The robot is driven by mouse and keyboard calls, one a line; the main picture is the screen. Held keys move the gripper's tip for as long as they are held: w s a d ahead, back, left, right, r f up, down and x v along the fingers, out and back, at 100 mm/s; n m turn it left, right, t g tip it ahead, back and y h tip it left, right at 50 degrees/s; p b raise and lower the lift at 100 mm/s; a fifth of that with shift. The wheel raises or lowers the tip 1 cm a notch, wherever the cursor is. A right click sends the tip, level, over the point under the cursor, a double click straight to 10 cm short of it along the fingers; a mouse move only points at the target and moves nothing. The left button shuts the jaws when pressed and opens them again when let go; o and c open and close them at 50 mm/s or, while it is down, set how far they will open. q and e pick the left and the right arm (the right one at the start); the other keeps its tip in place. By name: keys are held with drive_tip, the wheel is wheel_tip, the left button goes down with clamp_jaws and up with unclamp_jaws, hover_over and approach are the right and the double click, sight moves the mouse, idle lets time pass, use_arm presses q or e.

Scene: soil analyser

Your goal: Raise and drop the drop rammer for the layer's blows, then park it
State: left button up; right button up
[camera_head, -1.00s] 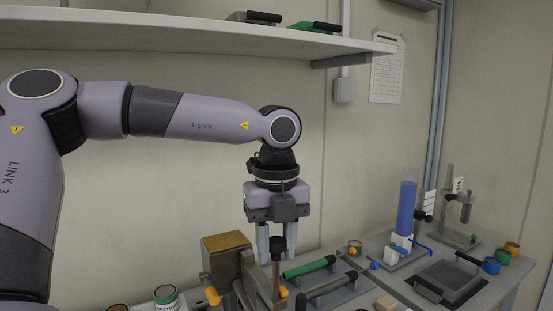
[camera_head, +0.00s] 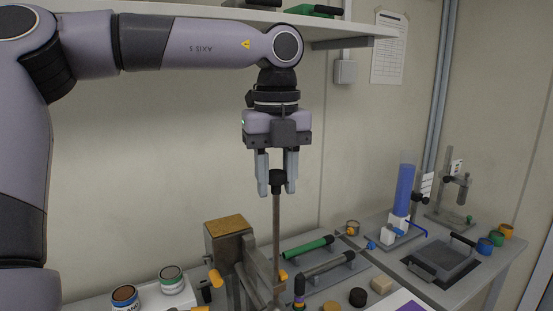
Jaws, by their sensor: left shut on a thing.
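My left gripper (camera_head: 277,182) points straight down and is shut on the dark knob at the top of the drop rammer. The rammer's thin brown rod (camera_head: 276,235) hangs upright below the fingers and runs down into a grey stand (camera_head: 253,272) at the bottom of the view. The lower end of the rammer is hidden or out of frame. My right gripper is not in view.
A brown-topped block (camera_head: 228,226) stands just left of the rod. Green-handled (camera_head: 308,249) and black-handled (camera_head: 328,265) tools lie to the right. Two open cans (camera_head: 171,278) are at front left. A blue column (camera_head: 403,190) stands farther right. A shelf (camera_head: 200,12) runs overhead.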

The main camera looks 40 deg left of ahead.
use_arm(q)
drive_tip(key=shift+r, duration=1)
drive_tip(key=o, duration=1.1)
drive_tip(key=shift+c, duration=0.2)
drive_tip(key=shift+r, duration=3.6)
drive_tip(key=shift+f, duration=0.1)
